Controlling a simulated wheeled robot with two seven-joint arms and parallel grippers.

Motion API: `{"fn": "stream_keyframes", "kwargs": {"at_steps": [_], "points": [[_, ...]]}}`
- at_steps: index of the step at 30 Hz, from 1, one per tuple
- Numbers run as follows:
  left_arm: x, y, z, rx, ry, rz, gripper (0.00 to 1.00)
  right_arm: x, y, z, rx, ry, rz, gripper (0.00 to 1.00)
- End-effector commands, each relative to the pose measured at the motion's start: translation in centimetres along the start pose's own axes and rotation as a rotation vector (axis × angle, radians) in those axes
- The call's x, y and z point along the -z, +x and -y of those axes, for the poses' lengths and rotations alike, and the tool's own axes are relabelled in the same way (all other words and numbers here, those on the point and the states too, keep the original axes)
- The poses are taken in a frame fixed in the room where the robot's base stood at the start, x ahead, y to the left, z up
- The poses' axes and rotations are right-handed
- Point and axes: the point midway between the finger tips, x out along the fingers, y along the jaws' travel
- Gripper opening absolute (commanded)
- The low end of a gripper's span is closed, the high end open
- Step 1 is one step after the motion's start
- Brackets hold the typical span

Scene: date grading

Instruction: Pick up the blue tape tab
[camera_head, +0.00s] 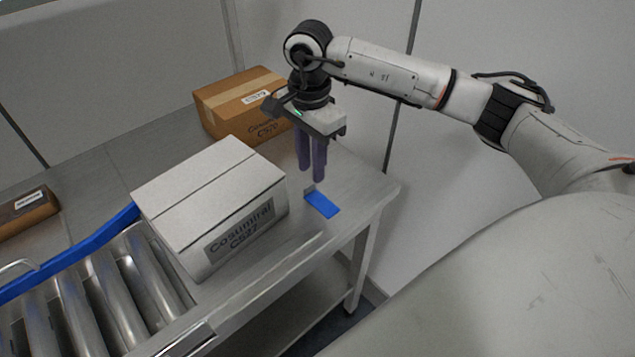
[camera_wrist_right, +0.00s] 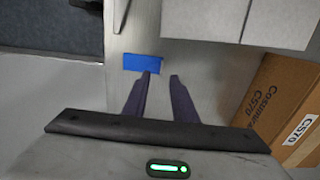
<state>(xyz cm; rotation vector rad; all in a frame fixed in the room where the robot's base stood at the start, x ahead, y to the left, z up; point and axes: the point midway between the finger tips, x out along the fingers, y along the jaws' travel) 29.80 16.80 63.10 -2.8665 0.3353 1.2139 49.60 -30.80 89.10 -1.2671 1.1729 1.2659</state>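The blue tape tab (camera_head: 322,204) lies flat on the metal table near its right end, beside the white box. A small grey upright piece stands at its far left corner. The tab also shows in the right wrist view (camera_wrist_right: 142,62), just beyond the fingertips. My right gripper (camera_head: 311,173) points down above the table, a little behind the tab in the head view. Its purple fingers (camera_wrist_right: 161,77) are apart with nothing between them. My left gripper is not in view.
A white box (camera_head: 215,200) stands left of the tab. A brown carton (camera_head: 225,102) stands behind it, near the wall. A roller conveyor (camera_head: 95,295) with a blue rail and a small brown box (camera_head: 28,212) are at left. The table's right edge is close to the tab.

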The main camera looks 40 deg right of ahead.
Motion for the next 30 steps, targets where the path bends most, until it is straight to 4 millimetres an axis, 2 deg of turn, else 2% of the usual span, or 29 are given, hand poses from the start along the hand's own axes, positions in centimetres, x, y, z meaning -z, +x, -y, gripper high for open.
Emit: {"fn": "stream_keyframes", "kwargs": {"at_steps": [10, 14, 20, 24, 30], "points": [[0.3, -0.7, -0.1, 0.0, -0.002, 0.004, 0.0, -0.4, 4.5, 0.2, -0.003, -0.001, 0.001, 0.25], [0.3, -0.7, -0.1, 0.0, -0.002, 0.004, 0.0, -0.4, 5.2, 0.3, 0.0, -0.001, 0.002, 0.25], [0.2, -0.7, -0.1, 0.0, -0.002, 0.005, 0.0, -0.4, 5.3, 0.3, 0.0, -0.001, 0.002, 0.25], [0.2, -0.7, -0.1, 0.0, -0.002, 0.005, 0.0, -0.4, 5.2, 0.3, 0.0, -0.001, 0.002, 0.01], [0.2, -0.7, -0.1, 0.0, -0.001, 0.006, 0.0, -0.4, 5.2, 0.3, 0.0, -0.001, 0.002, 0.0]]}}
